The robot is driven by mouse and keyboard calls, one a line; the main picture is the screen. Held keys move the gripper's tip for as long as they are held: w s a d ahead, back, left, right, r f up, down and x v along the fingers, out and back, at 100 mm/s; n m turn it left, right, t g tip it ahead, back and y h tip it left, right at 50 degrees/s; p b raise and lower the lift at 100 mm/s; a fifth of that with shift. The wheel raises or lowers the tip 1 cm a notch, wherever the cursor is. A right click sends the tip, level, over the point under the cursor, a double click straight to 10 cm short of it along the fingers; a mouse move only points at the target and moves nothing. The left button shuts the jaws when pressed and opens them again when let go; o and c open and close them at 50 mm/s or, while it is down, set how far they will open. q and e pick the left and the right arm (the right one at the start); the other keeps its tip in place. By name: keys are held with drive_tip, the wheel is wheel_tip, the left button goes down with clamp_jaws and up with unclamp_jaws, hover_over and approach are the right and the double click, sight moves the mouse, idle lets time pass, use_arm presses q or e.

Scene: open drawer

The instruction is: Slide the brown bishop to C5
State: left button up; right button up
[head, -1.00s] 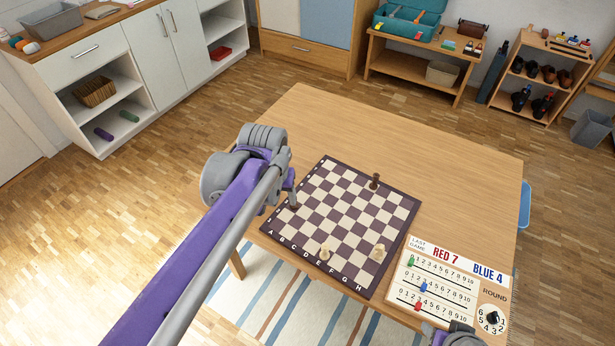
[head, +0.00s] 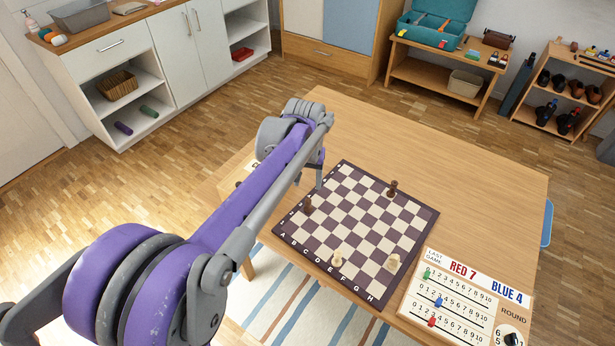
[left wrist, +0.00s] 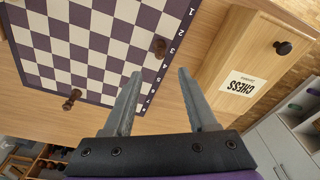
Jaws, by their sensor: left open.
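The chessboard (head: 418,215) lies on the wooden table. A second brown piece (head: 392,188) stands near the far edge and shows in the wrist view too (left wrist: 72,98). I cannot tell for sure which is the bishop. My left gripper (head: 320,183) is open and empty above the board's left part. In the wrist view its fingertips (left wrist: 160,72) lie either side of a line toward the first brown piece, apart from it. My right gripper is out of view.
Two cream pieces (head: 337,258) (head: 393,262) stand near the board's front and right. A scoreboard (head: 470,297) lies right of the board. A wooden front with a dark knob and a CHESS label (left wrist: 239,86) is beside the board. The far table top is clear.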

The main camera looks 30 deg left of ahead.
sight(308, 198)
use_arm(q)
drive_tip(key=f, duration=0.6)
drive_tip(key=w+f+b, duration=0.1)
drive_tip(key=f, duration=0.2)
drive_tip(key=shift+a+f, duration=0.2)
drive_tip(key=shift+f, duration=0.05)
clamp_jaws()
